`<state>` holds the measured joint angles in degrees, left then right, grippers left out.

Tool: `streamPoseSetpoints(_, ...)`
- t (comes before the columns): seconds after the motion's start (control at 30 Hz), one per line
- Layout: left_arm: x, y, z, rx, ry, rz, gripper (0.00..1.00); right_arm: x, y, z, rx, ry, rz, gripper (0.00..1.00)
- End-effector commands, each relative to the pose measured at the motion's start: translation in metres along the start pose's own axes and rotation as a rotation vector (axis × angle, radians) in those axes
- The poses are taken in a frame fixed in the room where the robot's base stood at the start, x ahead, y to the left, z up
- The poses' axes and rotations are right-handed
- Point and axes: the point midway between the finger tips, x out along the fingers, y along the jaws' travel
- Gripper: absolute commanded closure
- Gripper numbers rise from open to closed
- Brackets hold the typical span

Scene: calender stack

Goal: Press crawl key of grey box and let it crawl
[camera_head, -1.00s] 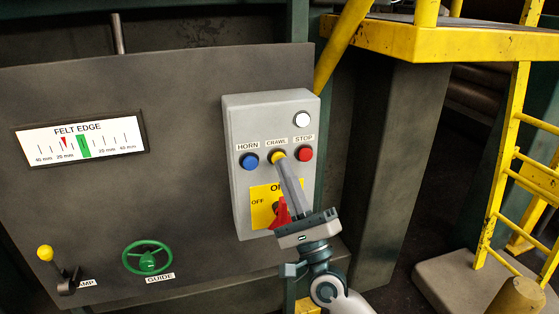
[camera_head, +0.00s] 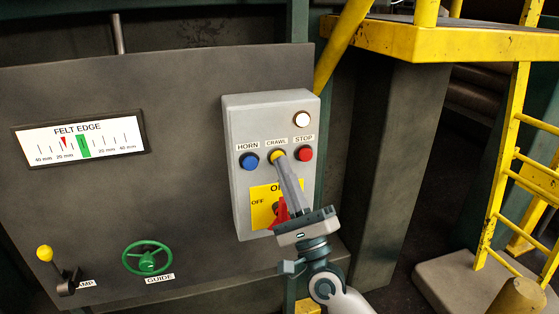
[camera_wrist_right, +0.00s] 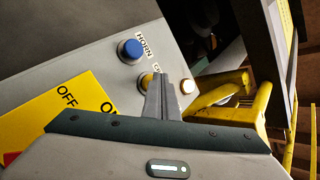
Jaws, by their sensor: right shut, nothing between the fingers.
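The grey box (camera_head: 238,130) is fixed on the dark panel. It carries a blue HORN key (camera_head: 249,161), a yellow CRAWL key (camera_head: 276,155), a red STOP key (camera_head: 305,154) and a round lamp (camera_head: 302,119), which glows warm white. My right gripper (camera_head: 283,162) is shut and empty, its fingertips at the CRAWL key, apparently touching it. In the right wrist view the fingertips (camera_wrist_right: 161,80) partly cover the yellow key (camera_wrist_right: 146,79). Contact depth cannot be told. The left gripper is not in view.
Below the keys is a yellow plate (camera_head: 262,193) with a red OFF/ON switch (camera_head: 280,212), close to my right fingers. On the panel are a FELT EDGE gauge (camera_head: 105,139), a green GUIDE wheel (camera_head: 148,260) and a yellow-knobbed lever (camera_head: 45,253). A yellow ladder (camera_head: 502,160) stands at right.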

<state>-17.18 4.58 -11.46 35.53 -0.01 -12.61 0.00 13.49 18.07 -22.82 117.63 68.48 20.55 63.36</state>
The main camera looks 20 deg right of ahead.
Motion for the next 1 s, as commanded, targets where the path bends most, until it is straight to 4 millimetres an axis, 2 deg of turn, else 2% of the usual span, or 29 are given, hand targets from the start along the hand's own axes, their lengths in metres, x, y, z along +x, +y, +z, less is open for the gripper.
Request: streamPoseSetpoints(1.0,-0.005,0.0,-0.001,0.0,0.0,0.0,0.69,-0.013,-0.01,0.01,0.0,0.0,0.0,1.0)
